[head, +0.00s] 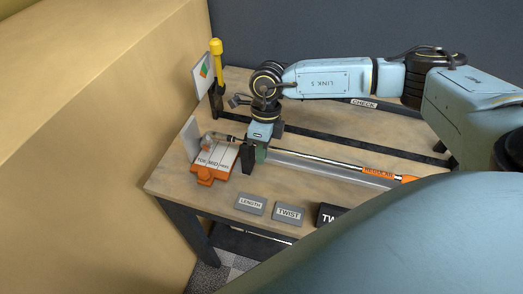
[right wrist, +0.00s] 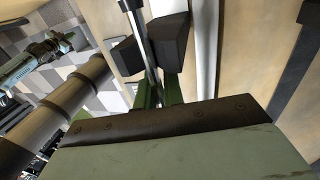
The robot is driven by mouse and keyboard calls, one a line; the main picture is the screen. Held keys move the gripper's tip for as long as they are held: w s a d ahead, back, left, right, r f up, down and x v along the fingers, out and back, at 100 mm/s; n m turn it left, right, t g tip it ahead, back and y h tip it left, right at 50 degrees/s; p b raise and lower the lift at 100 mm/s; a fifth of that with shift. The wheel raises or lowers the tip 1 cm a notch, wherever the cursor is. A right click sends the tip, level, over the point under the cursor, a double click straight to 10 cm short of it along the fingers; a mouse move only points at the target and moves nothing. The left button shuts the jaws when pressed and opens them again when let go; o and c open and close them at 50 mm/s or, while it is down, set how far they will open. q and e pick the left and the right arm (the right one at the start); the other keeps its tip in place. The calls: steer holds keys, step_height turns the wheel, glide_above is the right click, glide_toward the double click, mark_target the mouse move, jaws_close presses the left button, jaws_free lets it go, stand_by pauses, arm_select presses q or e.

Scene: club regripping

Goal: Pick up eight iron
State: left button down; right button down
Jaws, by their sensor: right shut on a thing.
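The iron is a golf club lying along the bench, with a thin shiny shaft (head: 325,162) and an orange band with lettering (head: 379,171) toward the right. Its head (head: 216,137) is at the left, over a white card. My right gripper (head: 248,158) is shut on the shaft close to the head end. In the right wrist view the shaft (right wrist: 149,60) runs between the two dark finger pads of this gripper (right wrist: 150,48). The number on the club is too small to read. My left gripper does not show in the head view.
A wooden bench (head: 165,182) carries an orange holder (head: 205,182) under the card. A grey rail (head: 310,171) runs beside the shaft. Grey LENGTH (head: 251,203) and TWIST (head: 289,214) blocks sit at the front edge. A yellow-topped post (head: 216,47) stands behind. A tan wall (head: 110,130) is left.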

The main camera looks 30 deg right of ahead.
steer(key=shift+r, duration=0.1)
step_height(320, 180, up, 18)
steer(key=shift+b, duration=0.45)
stand_by(0.3)
steer(key=c, duration=2)
jaws_free()
jaws_close()
